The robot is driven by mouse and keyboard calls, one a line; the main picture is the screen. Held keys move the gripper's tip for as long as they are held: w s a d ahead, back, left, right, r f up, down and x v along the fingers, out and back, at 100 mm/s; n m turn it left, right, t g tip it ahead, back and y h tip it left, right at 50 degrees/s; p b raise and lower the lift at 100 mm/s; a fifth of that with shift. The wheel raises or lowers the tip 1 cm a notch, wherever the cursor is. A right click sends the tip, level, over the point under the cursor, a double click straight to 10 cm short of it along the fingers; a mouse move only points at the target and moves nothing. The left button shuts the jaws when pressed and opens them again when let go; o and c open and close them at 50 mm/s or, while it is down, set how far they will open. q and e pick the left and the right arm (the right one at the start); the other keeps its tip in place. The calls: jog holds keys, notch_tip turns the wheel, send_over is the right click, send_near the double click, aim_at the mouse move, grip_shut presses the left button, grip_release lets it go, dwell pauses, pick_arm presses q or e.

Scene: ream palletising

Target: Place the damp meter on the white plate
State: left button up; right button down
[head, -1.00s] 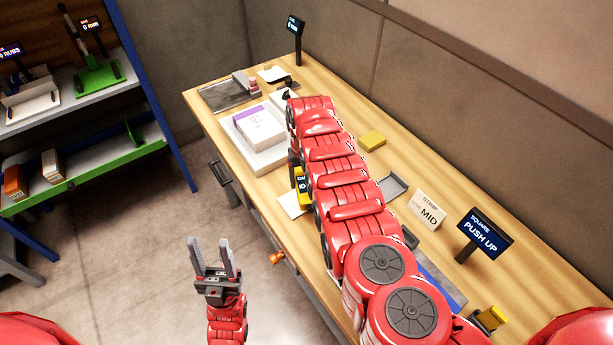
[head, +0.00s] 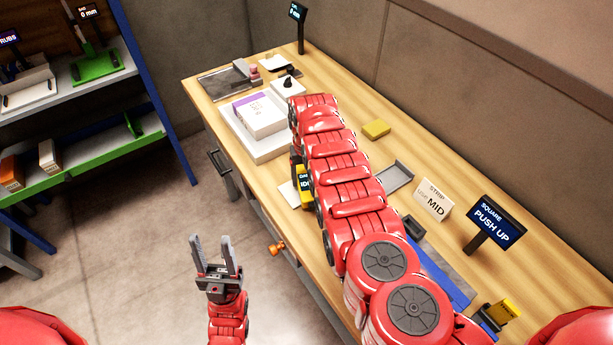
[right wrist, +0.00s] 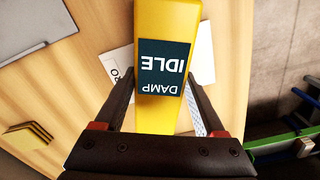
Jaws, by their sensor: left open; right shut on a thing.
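The damp meter is a yellow block with a dark screen reading "DAMP IDLE". In the head view the damp meter (head: 304,188) shows partly beside my right arm; in the right wrist view it (right wrist: 158,115) fills the middle. My right gripper (right wrist: 165,95) is shut on it, with a dark finger along each side. A flat white plate (right wrist: 117,73) with partly hidden lettering lies behind the meter; it also shows in the head view (head: 287,193). I cannot tell whether meter and plate touch. My left gripper (head: 217,245) is open and empty, in front of the desk.
A wrapped ream (head: 259,113) lies on a white stand left of my right arm. A yellow block (head: 376,129), a grey tray (head: 396,177), a "STRIP MID" card (head: 433,200) and a "PUSH UP" screen (head: 490,225) stand to the right. An orange knob (head: 277,248) juts from the desk front.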

jog(key=shift+f+b, duration=0.35)
jog(key=shift+f, duration=0.1)
grip_release()
jog(key=shift+r, duration=0.1)
